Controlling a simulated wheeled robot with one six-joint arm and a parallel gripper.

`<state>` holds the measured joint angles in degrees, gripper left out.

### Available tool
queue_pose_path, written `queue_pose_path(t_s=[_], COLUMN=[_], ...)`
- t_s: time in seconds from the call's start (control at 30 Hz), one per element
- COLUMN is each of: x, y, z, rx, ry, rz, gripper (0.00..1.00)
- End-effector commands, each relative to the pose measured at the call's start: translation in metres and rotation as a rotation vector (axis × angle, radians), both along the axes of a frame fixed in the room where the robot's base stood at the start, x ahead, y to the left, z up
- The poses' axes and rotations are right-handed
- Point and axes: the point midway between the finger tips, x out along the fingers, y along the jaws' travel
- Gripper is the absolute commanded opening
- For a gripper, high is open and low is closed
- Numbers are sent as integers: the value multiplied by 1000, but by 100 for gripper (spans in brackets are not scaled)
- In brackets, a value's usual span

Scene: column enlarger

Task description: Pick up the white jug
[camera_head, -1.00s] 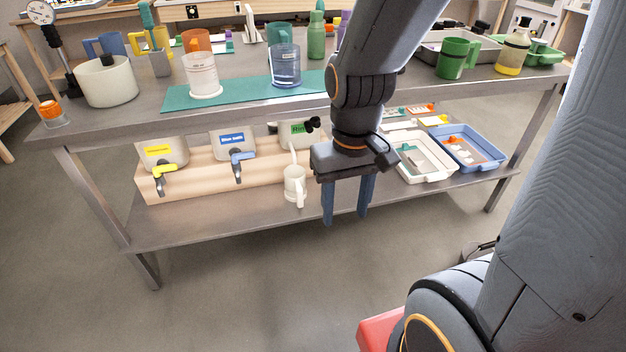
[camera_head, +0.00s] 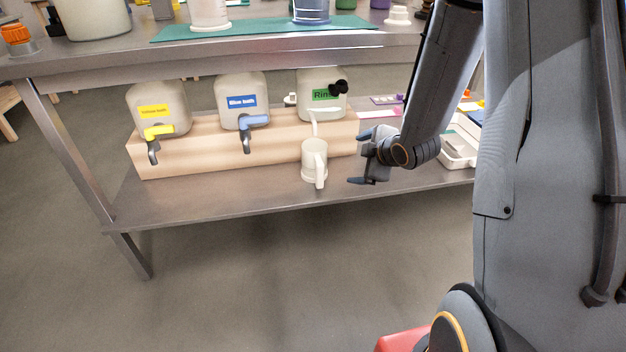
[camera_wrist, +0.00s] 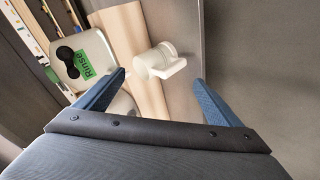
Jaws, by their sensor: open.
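The white jug (camera_head: 311,164) stands upright on the lower shelf, in front of the wooden riser and below the Rinse container's tap. Its handle faces the front. My gripper (camera_head: 355,157) is open and empty just right of the jug, its fingers pointing left toward it at about its height. A clear gap separates them. In the wrist view the jug (camera_wrist: 150,62) appears beyond and between the open fingertips (camera_wrist: 160,77), with its handle toward the right finger.
The Rinse container (camera_head: 322,95) sits on the riser (camera_head: 190,154) behind the jug, beside the blue-labelled (camera_head: 241,100) and yellow-labelled (camera_head: 160,110) containers. The tabletop edge (camera_head: 180,62) overhangs the shelf (camera_head: 220,203). A white tray (camera_head: 458,150) lies right of my gripper. Shelf space left of the jug is clear.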

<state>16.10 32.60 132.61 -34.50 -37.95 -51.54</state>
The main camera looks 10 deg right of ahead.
Motion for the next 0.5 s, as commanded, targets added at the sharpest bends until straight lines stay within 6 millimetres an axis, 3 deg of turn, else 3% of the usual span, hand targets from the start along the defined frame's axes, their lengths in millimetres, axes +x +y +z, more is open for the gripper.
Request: queue_pose_path(t_s=[0.03,0.1,0.3,0.5], x=[12,26,52,58], y=[-1,0,7,12], z=[-29,-49,-103,-143], rx=[-16,-43,-112,-161], ry=[-45,-123,-367,-607], rz=[49,129,324,451], gripper=[88,88,88,88])
